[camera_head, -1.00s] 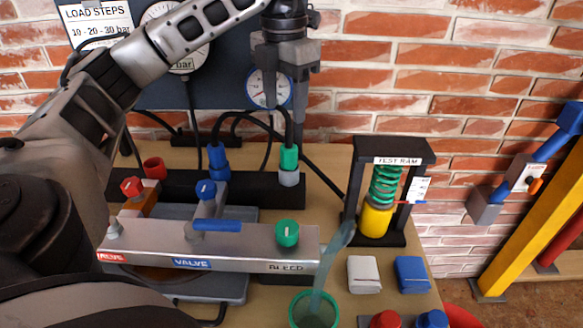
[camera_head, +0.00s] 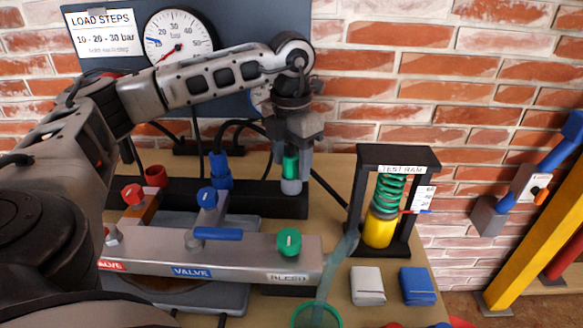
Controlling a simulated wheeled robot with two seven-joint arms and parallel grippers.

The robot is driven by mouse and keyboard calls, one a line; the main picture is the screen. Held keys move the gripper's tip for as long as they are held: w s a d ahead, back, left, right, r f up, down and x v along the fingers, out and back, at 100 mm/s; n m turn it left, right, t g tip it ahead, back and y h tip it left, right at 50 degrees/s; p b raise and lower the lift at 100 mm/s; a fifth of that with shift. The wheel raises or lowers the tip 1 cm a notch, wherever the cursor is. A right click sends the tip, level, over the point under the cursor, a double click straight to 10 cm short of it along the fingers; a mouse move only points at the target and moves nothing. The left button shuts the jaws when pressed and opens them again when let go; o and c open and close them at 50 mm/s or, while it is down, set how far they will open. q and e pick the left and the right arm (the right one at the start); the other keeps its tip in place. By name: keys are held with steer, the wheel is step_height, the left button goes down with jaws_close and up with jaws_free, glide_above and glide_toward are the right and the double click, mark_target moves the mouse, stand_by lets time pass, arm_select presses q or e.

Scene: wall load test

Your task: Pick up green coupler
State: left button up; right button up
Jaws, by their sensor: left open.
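The green coupler (camera_head: 291,167) stands upright on a grey fitting at the right end of the black manifold bar, with a black hose at its top. My left gripper (camera_head: 292,160) points straight down over it, its fingers open on either side of the coupler. The fingers partly hide the coupler and its hose, and I cannot tell whether they touch it. My right gripper is not in the view.
A blue coupler (camera_head: 220,170) stands left of the green one on the black bar (camera_head: 262,193). The valve block (camera_head: 240,258) with a green bleed knob (camera_head: 288,242) is in front. The test ram frame (camera_head: 428,157) stands right. Gauges are on the panel behind.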

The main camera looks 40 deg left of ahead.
mark_target(290, 149)
arm_select(q)
steer(key=c, duration=1.1)
steer(key=shift+o, duration=0.2)
steer(key=shift+r, duration=0.15)
steer(key=shift+r, duration=0.2)
steer(key=r, duration=0.3)
steer(key=shift+s+r, duration=0.1)
steer(key=shift+s, duration=0.1)
steer(key=s+d+r+p, duration=0.2)
steer(key=s+r, duration=0.7)
steer(key=s, duration=0.4)
steer(key=shift+s+d, duration=0.2)
steer(key=shift+d, duration=0.05)
